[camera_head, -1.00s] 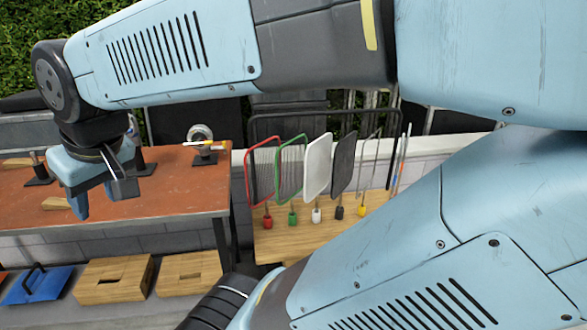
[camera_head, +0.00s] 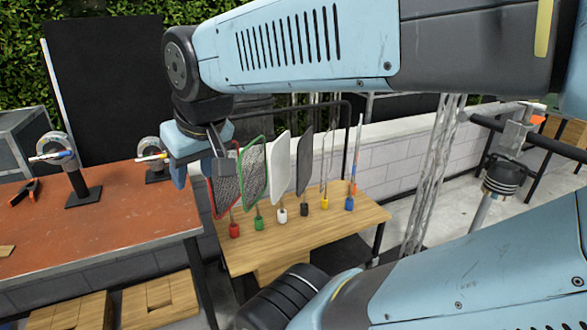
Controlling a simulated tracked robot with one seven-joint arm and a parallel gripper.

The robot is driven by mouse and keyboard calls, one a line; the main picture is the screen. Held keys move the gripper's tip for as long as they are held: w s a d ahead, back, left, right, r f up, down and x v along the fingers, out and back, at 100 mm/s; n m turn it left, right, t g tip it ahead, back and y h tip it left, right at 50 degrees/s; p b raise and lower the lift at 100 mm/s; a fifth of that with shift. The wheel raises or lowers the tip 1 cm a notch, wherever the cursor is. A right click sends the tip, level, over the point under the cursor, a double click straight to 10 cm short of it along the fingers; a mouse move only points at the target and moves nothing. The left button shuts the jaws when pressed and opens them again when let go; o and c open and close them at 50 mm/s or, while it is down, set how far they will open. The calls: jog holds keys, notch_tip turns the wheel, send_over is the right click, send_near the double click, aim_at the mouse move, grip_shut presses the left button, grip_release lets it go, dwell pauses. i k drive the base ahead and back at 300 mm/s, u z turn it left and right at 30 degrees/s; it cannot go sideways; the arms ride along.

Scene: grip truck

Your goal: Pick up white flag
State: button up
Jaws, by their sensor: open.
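The white flag (camera_head: 280,163) stands upright in a row of flags on a light wooden table. Its white-based handle (camera_head: 282,214) points down to the tabletop. The red flag (camera_head: 224,183) and the green flag (camera_head: 254,168) are to its left, and the black flag (camera_head: 304,160) is to its right. My gripper (camera_head: 200,180) is open and empty, fingers pointing down. It is left of the white flag in the picture and overlaps the top of the red flag. I cannot tell whether it touches the red flag.
The wooden flag table (camera_head: 330,238) has bare top in front of the flags. A yellow-handled flag (camera_head: 325,203) and a blue-handled one (camera_head: 349,204) stand at the right. An orange-topped workbench (camera_head: 110,225) with clamps is at the left. A black rail stands behind the flags.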

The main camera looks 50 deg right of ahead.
aim_at(280, 152)
jog(key=z, duration=1.15)
jog(key=k, duration=0.9)
jog(key=z, duration=0.15)
jog(key=i, duration=0.85)
jog(key=u, duration=0.05)
